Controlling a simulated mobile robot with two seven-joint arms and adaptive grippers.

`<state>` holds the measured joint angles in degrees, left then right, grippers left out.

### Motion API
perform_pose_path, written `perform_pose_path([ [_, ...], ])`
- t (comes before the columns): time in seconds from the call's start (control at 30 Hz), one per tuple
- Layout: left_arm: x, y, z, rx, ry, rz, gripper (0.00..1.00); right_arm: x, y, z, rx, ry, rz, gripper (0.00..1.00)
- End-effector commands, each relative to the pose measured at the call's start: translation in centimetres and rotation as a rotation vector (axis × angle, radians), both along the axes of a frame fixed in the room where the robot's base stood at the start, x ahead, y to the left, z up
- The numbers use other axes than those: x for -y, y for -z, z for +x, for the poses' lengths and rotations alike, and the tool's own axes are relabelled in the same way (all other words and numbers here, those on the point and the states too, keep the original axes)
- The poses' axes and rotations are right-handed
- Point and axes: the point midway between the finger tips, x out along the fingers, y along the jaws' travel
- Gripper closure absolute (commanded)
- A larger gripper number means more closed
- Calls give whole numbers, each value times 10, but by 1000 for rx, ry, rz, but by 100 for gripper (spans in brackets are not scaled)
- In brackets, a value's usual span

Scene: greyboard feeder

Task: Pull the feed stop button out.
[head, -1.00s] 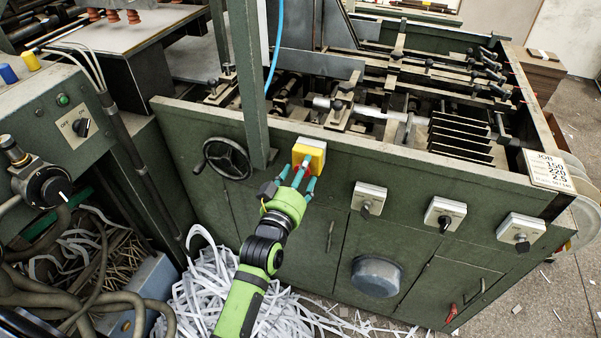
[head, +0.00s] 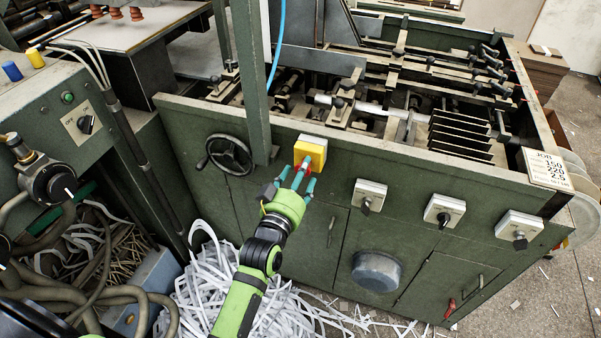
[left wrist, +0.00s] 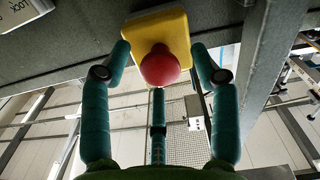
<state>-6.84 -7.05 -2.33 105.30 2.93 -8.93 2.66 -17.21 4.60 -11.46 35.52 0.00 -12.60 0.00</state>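The feed stop button is a red mushroom knob (head: 304,163) on a yellow box (head: 311,150) on the green machine's front panel. In the left wrist view the red knob (left wrist: 160,66) stands out from the yellow box (left wrist: 158,28). My left gripper (head: 297,179) is at the button, its teal fingers pointing up at it. In the left wrist view the left gripper (left wrist: 161,82) is open. One finger is left of the knob, one right, and a third below, with gaps visible beside the knob. My right gripper is not in view.
A handwheel (head: 228,154) is left of the yellow box, and a green post (head: 253,90) rises close beside it. Several switch boxes, such as this one (head: 368,196), sit to the right. Shredded paper (head: 205,290) lies on the floor below.

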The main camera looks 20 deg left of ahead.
Motion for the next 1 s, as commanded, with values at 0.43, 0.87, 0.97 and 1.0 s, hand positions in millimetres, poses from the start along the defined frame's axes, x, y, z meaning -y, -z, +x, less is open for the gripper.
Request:
perform_pose_path([
  [0.43,-1,0,-30,-1,0,0,38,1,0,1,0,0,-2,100],
  [0.87,-4,0,-109,0,0,0,38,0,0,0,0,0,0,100],
  [0.97,-4,0,-117,0,0,0,38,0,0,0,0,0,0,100],
  [1.0,-4,0,-119,0,0,0,38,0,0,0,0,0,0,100],
])
